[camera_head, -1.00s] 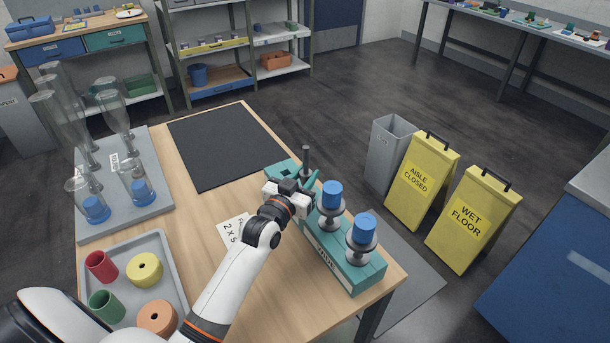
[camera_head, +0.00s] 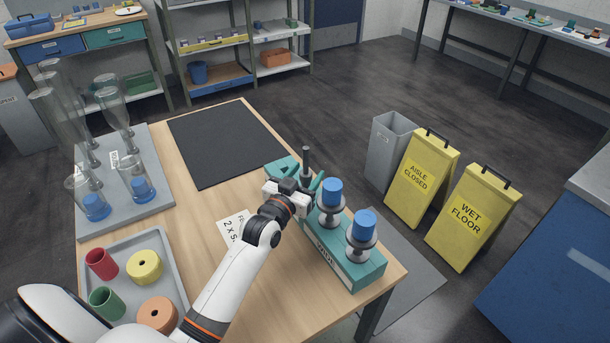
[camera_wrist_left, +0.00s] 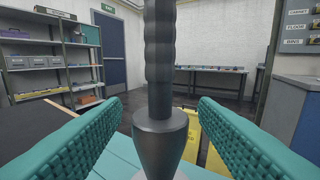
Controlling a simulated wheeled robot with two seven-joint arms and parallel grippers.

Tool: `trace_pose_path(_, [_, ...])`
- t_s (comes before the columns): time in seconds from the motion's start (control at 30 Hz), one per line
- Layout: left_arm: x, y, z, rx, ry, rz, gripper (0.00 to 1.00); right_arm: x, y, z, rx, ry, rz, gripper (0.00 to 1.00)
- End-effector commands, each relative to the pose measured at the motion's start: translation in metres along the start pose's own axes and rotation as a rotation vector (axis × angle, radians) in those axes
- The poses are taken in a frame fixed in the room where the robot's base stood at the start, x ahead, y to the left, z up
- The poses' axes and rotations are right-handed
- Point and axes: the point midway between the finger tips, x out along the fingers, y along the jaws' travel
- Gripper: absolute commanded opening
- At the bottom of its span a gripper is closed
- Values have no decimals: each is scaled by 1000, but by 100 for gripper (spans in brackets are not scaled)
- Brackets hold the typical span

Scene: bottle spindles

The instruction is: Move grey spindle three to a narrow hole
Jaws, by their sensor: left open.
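A dark grey spindle (camera_head: 306,161) stands upright at the teal block (camera_head: 354,275); its narrow shaft and wider lower body also show in the left wrist view (camera_wrist_left: 160,128). My left gripper (camera_head: 312,184) is open, its teal ribbed fingers on either side of the spindle with gaps on both sides. The spindle's foot is hidden in both views. The block's far end (camera_head: 280,168) shows dark openings, partly covered by the gripper; their widths cannot be told. Two blue-topped spindles (camera_head: 331,191) (camera_head: 363,224) with grey discs stand on the block's nearer part. My right gripper is not in view.
A grey board (camera_head: 150,205) with several clear bottles stands at the left. A grey tray (camera_head: 178,270) holds coloured cylinders. A black mat (camera_head: 226,143) lies bare behind the gripper. A bin (camera_head: 388,155) and yellow signs (camera_head: 422,180) stand beyond the table's right edge.

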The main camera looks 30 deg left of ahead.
Motion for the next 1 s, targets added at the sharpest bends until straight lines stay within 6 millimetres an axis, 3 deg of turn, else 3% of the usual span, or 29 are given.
trace_pose_path(0.23, [-17, 0, -3, 0, 4, 0, 54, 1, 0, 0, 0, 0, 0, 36])
trace_pose_path(0.5, [-74, 0, -3, 0, 4, 0, 54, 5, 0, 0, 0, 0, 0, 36])
trace_pose_path(0.7, [-107, 0, -2, 0, 2, 0, 54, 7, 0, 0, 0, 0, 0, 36])
trace_pose_path(1.0, [-120, 0, 0, 0, -1, 0, 54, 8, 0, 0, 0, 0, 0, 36])
